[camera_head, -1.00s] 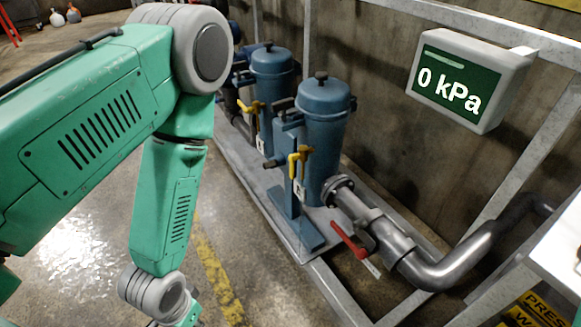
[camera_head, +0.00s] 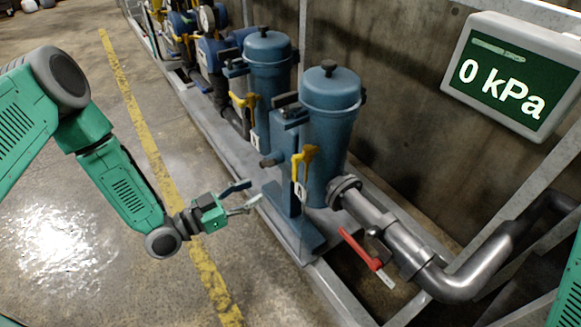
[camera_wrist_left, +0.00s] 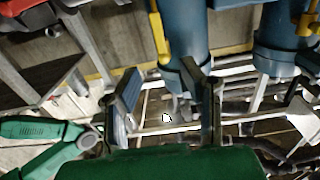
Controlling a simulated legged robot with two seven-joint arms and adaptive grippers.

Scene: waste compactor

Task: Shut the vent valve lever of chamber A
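Two blue chambers stand on the skid in the head view, a nearer one (camera_head: 328,130) and a farther one (camera_head: 268,85). The nearer one has a yellow lever (camera_head: 303,160) on its left side with a small white tag (camera_head: 299,193); I cannot read the tag's letter. The farther one has a similar yellow lever (camera_head: 246,101). My left gripper (camera_head: 255,191) is open and empty, low and left of the nearer chamber, apart from both levers. The left wrist view shows the open fingers (camera_wrist_left: 170,88) below a blue chamber (camera_wrist_left: 186,28) and a yellow lever (camera_wrist_left: 158,36). My right gripper is not visible.
A red lever (camera_head: 361,250) sits on the steel pipe (camera_head: 455,283) at the right. A display (camera_head: 513,75) reads 0 kPa. The floor (camera_head: 90,190) left of the skid is clear.

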